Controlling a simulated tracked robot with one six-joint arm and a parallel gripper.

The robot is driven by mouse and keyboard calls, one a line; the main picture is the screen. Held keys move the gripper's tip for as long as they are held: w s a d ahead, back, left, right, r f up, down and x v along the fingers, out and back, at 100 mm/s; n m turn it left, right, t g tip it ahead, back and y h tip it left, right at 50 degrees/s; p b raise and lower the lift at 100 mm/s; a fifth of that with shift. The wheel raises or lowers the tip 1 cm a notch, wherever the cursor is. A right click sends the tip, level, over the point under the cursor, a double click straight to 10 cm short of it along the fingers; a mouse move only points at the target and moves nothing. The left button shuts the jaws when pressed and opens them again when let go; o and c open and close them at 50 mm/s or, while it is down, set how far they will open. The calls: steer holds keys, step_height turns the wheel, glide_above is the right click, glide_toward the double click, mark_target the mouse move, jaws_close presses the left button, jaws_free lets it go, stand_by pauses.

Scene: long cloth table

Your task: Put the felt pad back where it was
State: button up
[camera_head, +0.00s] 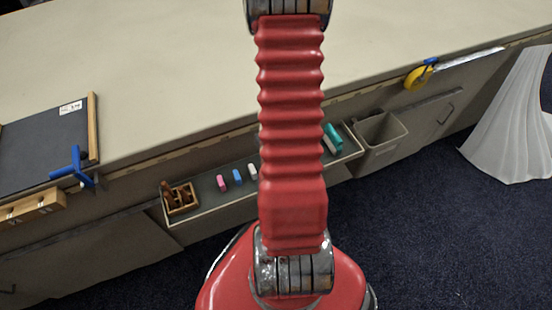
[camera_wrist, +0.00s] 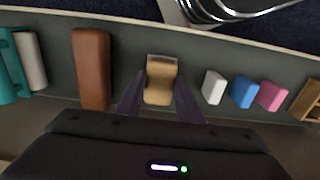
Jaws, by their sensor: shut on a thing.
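The felt pad (camera_wrist: 160,78) appears to be the tan, rounded block in the middle of the wrist view. My gripper (camera_wrist: 159,92) is shut on it, with one dark finger at each side. The pad is over or in the long grey tray (camera_wrist: 128,50); I cannot tell whether it touches the tray floor. In the head view my red arm hides the gripper and the pad, and the tray (camera_head: 207,206) shows on both sides of it.
A brown block (camera_wrist: 92,68) lies left of the pad, then a pale piece (camera_wrist: 31,60) and a teal piece (camera_wrist: 8,68). White (camera_wrist: 213,87), blue (camera_wrist: 245,92) and pink (camera_wrist: 271,95) pieces lie right of it. A wooden box (camera_head: 180,199) and grey bin (camera_head: 379,138) flank the row.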

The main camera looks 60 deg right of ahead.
steer(key=o, duration=1.1)
step_height(320, 180, up, 12)
steer(key=shift+r, duration=0.1)
stand_by(0.9)
